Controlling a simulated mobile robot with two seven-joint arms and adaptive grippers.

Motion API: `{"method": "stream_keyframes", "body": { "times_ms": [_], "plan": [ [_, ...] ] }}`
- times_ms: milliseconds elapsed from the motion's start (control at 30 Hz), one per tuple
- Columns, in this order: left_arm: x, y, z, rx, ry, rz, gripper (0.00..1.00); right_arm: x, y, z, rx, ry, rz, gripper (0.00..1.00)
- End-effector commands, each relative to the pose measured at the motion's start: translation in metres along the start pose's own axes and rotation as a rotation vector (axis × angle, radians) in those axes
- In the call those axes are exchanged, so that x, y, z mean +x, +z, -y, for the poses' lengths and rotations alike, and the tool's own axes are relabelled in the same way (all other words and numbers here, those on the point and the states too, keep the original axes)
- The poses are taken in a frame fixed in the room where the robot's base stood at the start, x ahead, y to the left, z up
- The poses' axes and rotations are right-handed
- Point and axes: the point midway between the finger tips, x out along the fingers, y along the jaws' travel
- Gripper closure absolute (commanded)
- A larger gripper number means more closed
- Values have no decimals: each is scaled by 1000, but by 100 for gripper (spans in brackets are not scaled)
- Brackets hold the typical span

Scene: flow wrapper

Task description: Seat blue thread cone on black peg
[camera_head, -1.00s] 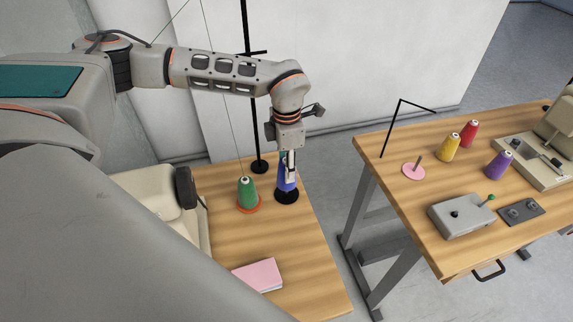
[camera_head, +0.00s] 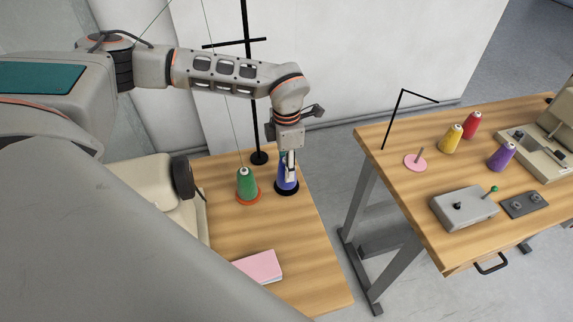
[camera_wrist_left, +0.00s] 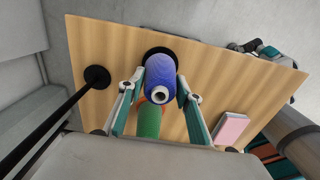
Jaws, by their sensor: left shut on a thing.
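The blue thread cone (camera_head: 286,180) is upright over the black round base of the peg (camera_head: 287,191) on the left table. My left gripper (camera_head: 289,163) points down and is shut on the cone's upper part. In the left wrist view, the blue cone (camera_wrist_left: 160,77) stands between the two fingers of the left gripper (camera_wrist_left: 158,92), its white-ringed top toward the camera. The edge of the black base (camera_wrist_left: 158,51) shows beyond it. The peg's post is hidden by the cone. I cannot tell whether the cone touches the base. My right gripper is not in view.
A green cone (camera_head: 246,184) on an orange base stands just left of the blue one. A black stand (camera_head: 259,157) is behind. A pink pad (camera_head: 259,266) lies at the table's front. The right table (camera_head: 400,190) holds several cones and a grey box (camera_head: 465,207).

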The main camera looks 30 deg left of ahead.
Motion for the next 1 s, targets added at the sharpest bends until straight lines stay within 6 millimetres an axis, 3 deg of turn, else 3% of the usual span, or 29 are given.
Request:
{"method": "stream_keyframes", "body": {
  "times_ms": [33,100,533,1000],
  "plan": [
    [0,0,0,0,0,1,61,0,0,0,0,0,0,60],
    [0,0,0,0,0,0,46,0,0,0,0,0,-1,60],
    [-6,0,0,0,1,1,46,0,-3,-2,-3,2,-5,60],
    [-92,1,-1,0,2,3,46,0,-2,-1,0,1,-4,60]
  ]
}}
